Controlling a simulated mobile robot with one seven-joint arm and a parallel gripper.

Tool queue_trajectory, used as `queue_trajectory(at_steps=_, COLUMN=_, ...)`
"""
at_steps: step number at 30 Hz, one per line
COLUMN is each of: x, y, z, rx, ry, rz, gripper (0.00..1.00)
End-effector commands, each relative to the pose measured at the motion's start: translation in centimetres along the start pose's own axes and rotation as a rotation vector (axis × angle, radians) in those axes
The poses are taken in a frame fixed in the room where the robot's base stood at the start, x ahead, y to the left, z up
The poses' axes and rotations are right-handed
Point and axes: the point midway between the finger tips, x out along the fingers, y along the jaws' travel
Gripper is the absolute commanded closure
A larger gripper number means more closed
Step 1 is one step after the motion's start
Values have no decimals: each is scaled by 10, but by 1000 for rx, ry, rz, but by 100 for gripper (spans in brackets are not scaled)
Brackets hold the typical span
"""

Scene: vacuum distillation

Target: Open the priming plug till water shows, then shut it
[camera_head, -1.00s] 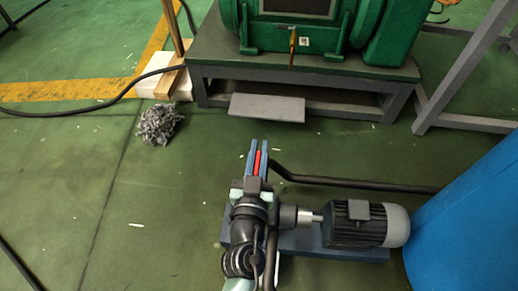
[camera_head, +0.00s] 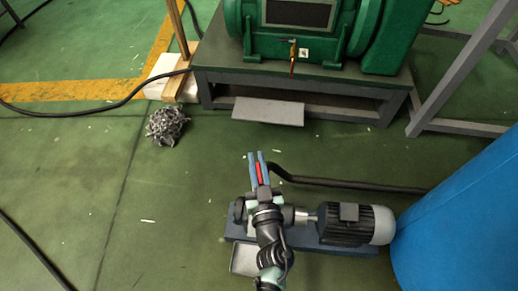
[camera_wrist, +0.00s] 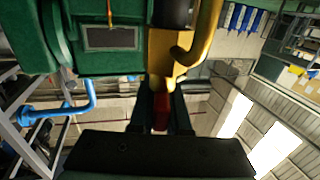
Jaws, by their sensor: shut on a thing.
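My gripper (camera_head: 254,156) is shut on a narrow red piece (camera_head: 259,173), with its blue fingers on either side. The red piece also shows in the wrist view (camera_wrist: 160,115) between the dark fingers. I cannot tell for sure that this piece is the priming plug. My gripper and arm are over the left end of a small pump set, whose dark ribbed motor (camera_head: 346,222) lies to the right on a blue base (camera_head: 300,238). My arm hides most of the pump body. No water is visible.
A black pipe (camera_head: 345,184) runs right toward a large blue drum (camera_head: 455,225). A green machine (camera_head: 300,40) stands on a grey frame behind. A tangle of metal shavings (camera_head: 167,124) lies on the floor at left, where there is free room.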

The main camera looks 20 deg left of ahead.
Motion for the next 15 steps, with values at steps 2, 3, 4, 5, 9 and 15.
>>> queue_trajectory(at_steps=2, x=0, y=0, z=-8, rx=3, ry=-2, rz=-50, gripper=100)
queue_trajectory(at_steps=3, x=1, y=0, z=-7, rx=3, ry=-1, rz=-79, gripper=100)
queue_trajectory(at_steps=4, x=0, y=0, z=-6, rx=2, ry=-2, rz=-100, gripper=100)
queue_trajectory(at_steps=5, x=1, y=-1, z=-6, rx=2, ry=-1, rz=-124, gripper=100)
queue_trajectory(at_steps=9, x=0, y=-4, z=-3, rx=2, ry=0, rz=-242, gripper=100)
queue_trajectory(at_steps=15, x=-2, y=-8, z=2, rx=0, ry=2, rz=-431, gripper=100)
